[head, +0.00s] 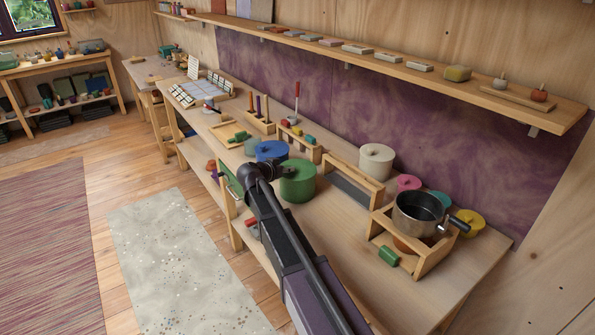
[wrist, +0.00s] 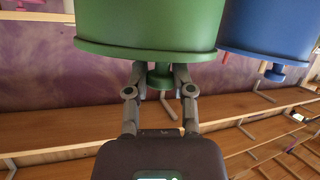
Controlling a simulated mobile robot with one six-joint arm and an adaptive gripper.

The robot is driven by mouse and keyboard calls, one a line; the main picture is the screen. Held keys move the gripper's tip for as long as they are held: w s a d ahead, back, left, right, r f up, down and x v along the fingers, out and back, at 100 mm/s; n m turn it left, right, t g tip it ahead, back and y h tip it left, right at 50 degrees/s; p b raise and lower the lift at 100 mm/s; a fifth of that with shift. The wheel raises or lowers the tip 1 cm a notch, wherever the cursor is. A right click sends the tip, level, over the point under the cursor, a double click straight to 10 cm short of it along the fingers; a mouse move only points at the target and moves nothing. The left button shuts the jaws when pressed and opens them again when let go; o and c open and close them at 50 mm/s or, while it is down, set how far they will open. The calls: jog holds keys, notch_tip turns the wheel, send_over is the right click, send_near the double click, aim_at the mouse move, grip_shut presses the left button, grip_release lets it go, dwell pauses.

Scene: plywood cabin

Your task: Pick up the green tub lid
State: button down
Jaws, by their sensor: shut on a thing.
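The green tub (head: 299,187) stands on the workbench beside the blue tub (head: 271,150). In the wrist view, the green lid (wrist: 145,52) sits against the green tub (wrist: 150,20), with no clear gap between them. Its small green knob (wrist: 160,78) is between the two fingertips. My gripper (wrist: 161,80) is shut on that knob. In the head view my gripper (head: 291,169) is at the top of the green tub, and my arm hides part of the tub and the lid.
The blue tub is close beside the green one. A white tub (head: 376,161), a wooden frame (head: 352,183) and a steel pot (head: 417,214) on a wooden stand are to the right. A long shelf (head: 400,68) runs along the wall above. A green cylinder (head: 389,256) lies near the front.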

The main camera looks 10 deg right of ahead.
jog(key=shift+r, duration=0.1)
notch_tip(320, 180, up, 4)
jog(key=p, duration=0.4)
jog(key=s+a, duration=0.2)
jog(key=s, duration=0.5)
jog(key=s+a+p, duration=0.1)
jog(key=s+a, duration=0.2)
jog(key=s, duration=0.5)
jog(key=shift+s+r, duration=0.15)
jog(key=shift+r, duration=0.2)
